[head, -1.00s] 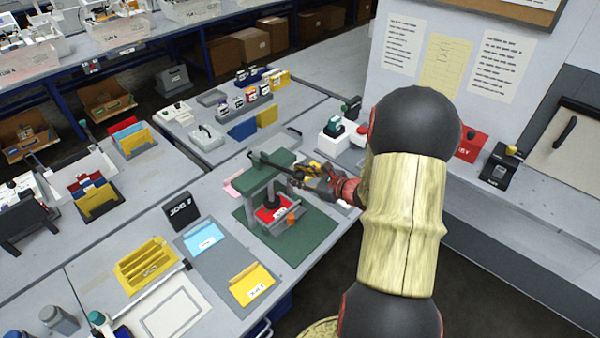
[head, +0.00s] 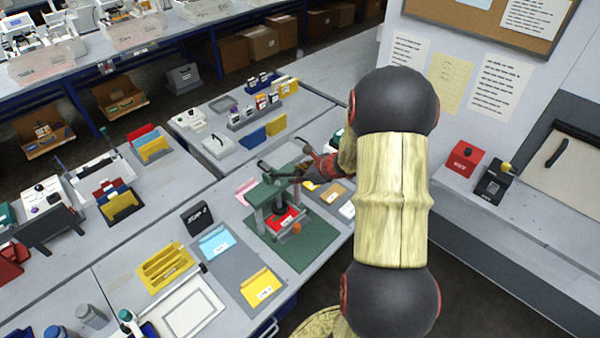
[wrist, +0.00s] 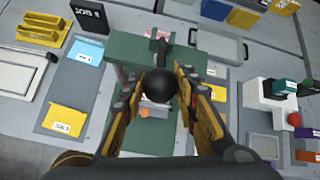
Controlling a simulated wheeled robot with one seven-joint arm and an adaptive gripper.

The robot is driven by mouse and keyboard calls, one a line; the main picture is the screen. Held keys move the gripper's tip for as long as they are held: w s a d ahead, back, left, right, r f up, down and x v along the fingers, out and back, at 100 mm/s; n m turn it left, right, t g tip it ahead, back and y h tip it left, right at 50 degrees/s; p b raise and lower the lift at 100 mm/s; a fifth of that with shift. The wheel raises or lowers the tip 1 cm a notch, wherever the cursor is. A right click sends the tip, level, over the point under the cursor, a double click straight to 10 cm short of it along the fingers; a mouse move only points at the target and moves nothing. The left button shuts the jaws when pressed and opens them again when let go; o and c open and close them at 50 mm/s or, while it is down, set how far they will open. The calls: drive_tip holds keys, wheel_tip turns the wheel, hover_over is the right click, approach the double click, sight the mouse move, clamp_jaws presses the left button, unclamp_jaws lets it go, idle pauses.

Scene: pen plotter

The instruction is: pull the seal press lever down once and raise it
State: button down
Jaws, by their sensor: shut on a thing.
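The seal press (head: 258,213) is a green frame with a red pad (head: 284,219) under it, standing on a dark green mat (head: 305,246). Its dark lever (head: 270,173) runs across the top toward my gripper (head: 299,172). In the wrist view the lever's round black knob (wrist: 159,87) sits between the yellow-and-black fingers of my gripper (wrist: 160,90), which are shut on it. The green press top (wrist: 125,48) shows beyond the knob. The knob and fingers hide part of the press. In the head view the grip itself is small and partly hidden by my arm.
A yellow rack (head: 165,268) is farther left. A red box (head: 462,163) and a black device (head: 493,184) stand on the right ledge.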

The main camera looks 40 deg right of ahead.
drive_tip(key=shift+w+d+r, duration=0.1)
drive_tip(key=shift+w+r, duration=0.1)
drive_tip(key=shift+r, duration=0.15)
drive_tip(key=c, duration=1.7)
unclamp_jaws()
drive_tip(key=o, duration=0.4)
drive_tip(key=shift+f, duration=0.1)
drive_tip(key=shift+c, duration=0.2)
drive_tip(key=v, duration=1.2)
drive_tip(key=shift+w, duration=0.1)
